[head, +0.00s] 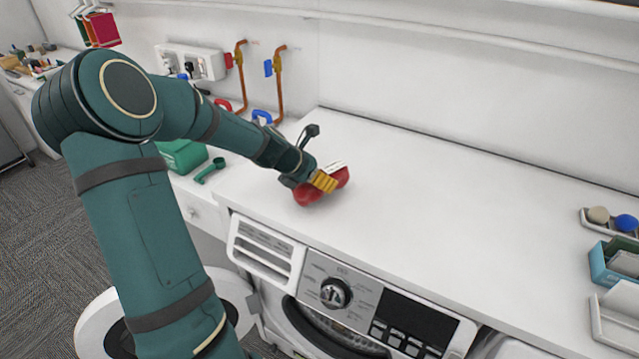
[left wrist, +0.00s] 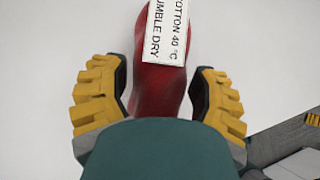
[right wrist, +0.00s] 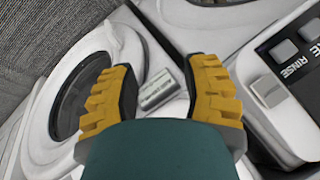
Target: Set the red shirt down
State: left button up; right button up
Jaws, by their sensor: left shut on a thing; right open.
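The red shirt (head: 308,194) is a small rolled red bundle with a white care label, at the left part of the white worktop (head: 450,210). My left gripper (head: 325,182) has its yellow fingers around the middle of it. In the left wrist view the shirt (left wrist: 158,92) lies between the two fingers, its label reading cotton 40 °C, tumble dry. The shirt is at or just above the worktop; I cannot tell if it fully rests. My right gripper (right wrist: 166,88) is open and empty over the washing machine front; it is outside the head view.
The washing machine (head: 345,300) stands under the worktop, its round door (head: 92,318) swung open at left. A green box (head: 182,155) and copper pipes (head: 279,85) are behind my left arm. Trays (head: 612,262) stand at the right edge. The worktop's middle is clear.

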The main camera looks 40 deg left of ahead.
pick_arm(q)
notch_tip(320, 180, down, 2)
jog(key=shift+a, duration=0.1)
jog(key=shift+r, duration=0.1)
jog(key=o, duration=1.3)
jog(key=shift+r, duration=0.1)
jog(key=shift+s+a+r, duration=0.1)
jog(key=shift+s+r, duration=0.15)
jog(key=p+v, duration=0.1)
jog(key=v, duration=1)
jog(key=shift+s, duration=0.15)
